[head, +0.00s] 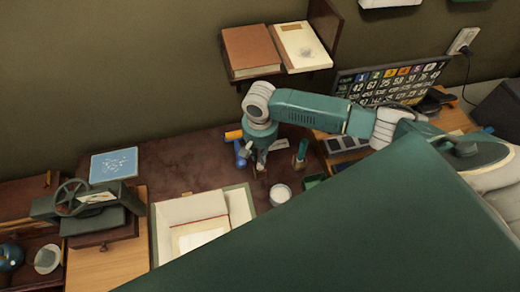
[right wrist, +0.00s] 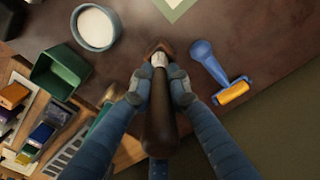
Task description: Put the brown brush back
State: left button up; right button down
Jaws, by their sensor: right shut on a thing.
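The brown brush (right wrist: 160,115) is between the fingers of my right gripper (right wrist: 155,90) in the right wrist view. It has a dark brown handle, a pale ferrule and a brown tip. My right gripper is shut on it. In the head view the right gripper (head: 260,160) points down over the brown desk, and the brush is small and mostly hidden there. I cannot tell whether its tip touches the desk. My left gripper is not in view.
A blue-handled roller (right wrist: 215,70) lies beside the gripper. A white-filled round pot (right wrist: 96,26) and an open green box (right wrist: 60,72) stand on the other side. An open book (head: 200,225) lies on the desk, left of the pot in the head view. Shelf books (head: 250,50) are above.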

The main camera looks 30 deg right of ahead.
jog(key=shift+f+p, duration=0.3)
jog(key=shift+f, duration=2.25)
dwell(3.8)
dwell(0.4)
jog(key=c, duration=1.9)
grip_release()
jog(key=shift+o, duration=0.2)
jog(key=shift+r, duration=0.1)
jog(key=shift+r, duration=0.95)
